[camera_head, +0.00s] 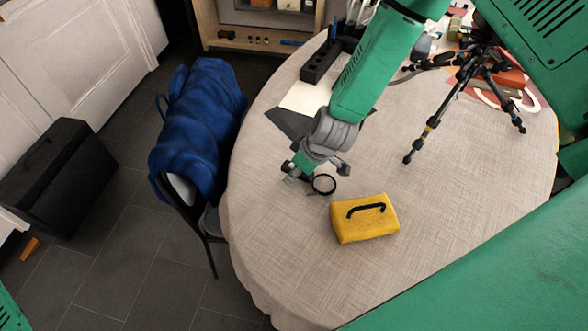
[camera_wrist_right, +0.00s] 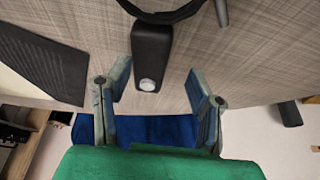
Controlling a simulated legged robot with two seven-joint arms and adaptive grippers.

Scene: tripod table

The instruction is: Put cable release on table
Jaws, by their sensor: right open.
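The cable release is a black handle (camera_wrist_right: 152,50) with a silver button at its end and a dark looped cable; it lies over the tablecloth in the right wrist view. In the head view its black loop (camera_head: 323,193) shows on the table (camera_head: 450,215), beside my gripper. My right gripper (camera_wrist_right: 158,82) is open, with one finger on each side of the handle's button end and gaps between. In the head view this gripper (camera_head: 301,172) is low over the table's left part. My left gripper is not in view.
A yellow block-like case (camera_head: 365,225) with a black handle stands close to the loop. A tripod (camera_head: 470,80) stands at the table's back right. A black holder (camera_head: 322,62) is at the back. A blue cloth (camera_head: 200,125) hangs over a chair at left. The front table area is clear.

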